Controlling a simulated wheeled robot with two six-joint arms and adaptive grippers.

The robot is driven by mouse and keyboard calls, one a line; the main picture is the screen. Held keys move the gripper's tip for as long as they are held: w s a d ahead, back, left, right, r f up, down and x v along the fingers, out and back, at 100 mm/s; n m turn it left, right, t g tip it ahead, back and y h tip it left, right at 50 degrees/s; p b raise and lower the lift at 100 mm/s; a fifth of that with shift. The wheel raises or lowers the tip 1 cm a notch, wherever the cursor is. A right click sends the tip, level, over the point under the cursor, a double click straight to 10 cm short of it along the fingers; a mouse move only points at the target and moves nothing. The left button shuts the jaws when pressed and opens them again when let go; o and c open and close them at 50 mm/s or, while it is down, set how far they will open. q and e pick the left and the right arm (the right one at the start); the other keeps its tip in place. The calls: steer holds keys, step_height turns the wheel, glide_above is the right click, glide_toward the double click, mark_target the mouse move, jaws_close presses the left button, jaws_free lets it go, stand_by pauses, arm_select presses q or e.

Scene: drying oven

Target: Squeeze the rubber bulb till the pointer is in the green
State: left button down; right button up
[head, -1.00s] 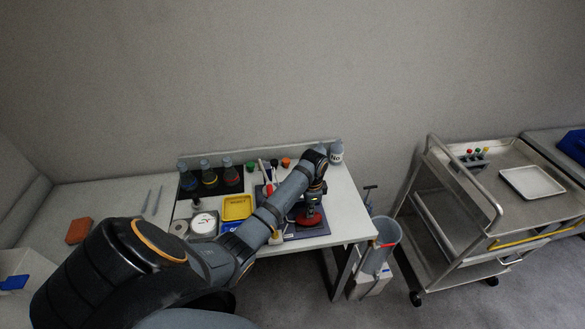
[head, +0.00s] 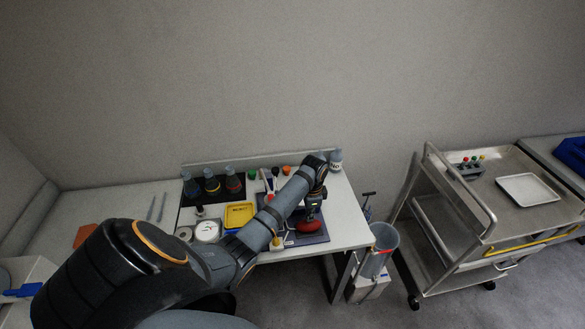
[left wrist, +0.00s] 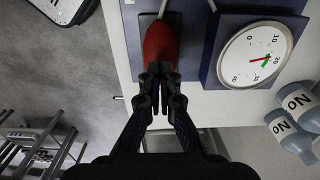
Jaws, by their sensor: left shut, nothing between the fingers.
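The red rubber bulb (left wrist: 160,45) lies on a dark blue mat in the left wrist view; it also shows in the head view (head: 308,227). My left gripper (left wrist: 160,88) is shut and empty, its fingertips at the near end of the bulb, overlapping it in the picture. I cannot tell whether they touch it. The gauge (left wrist: 240,66) has a white dial in a dark blue housing beside the bulb. My right gripper is not in view.
White-labelled bottles (left wrist: 291,135) stand near the gauge. A grey bin (head: 384,250) and a steel trolley (head: 480,215) stand to the right.

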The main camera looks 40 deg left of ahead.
arm_select(q)
step_height(320, 180, up, 4)
steer(key=p, duration=0.4)
steer(key=shift+f, duration=0.15)
steer(key=shift+r, duration=1.15)
